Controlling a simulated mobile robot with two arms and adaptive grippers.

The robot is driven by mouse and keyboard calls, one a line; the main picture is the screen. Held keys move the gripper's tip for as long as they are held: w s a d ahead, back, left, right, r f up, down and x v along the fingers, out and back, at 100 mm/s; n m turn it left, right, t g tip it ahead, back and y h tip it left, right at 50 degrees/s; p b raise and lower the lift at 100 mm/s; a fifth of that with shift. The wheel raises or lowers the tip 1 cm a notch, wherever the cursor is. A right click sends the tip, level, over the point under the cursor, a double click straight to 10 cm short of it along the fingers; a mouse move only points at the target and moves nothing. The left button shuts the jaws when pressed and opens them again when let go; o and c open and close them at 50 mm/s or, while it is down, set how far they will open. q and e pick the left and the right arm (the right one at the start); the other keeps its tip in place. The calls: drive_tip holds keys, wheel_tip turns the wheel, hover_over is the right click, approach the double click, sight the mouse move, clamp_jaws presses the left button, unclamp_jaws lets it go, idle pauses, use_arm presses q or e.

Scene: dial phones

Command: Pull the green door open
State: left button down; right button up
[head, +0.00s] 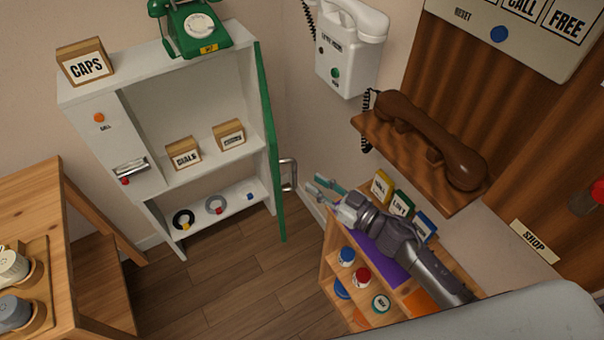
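The green door (272,170) of the white cabinet (205,85) stands swung open, seen nearly edge-on at the cabinet's right side. Its grey bar handle (292,175) sticks out to the right from the door's outer face. My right gripper (316,185) is just right of the handle, with its fingers apart and pointing left toward it. A small gap shows between fingertips and handle, and nothing is visible between the fingers. My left gripper is not in view.
A green dial phone (190,27) and a CAPS box (85,62) stand on the cabinet. A white wall phone (348,45) and a brown handset (430,140) are above my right arm. A low wooden shelf (327,262) is under it. Floor before the cabinet is clear.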

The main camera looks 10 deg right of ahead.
drive_tip(key=v, duration=0.4)
idle(0.5)
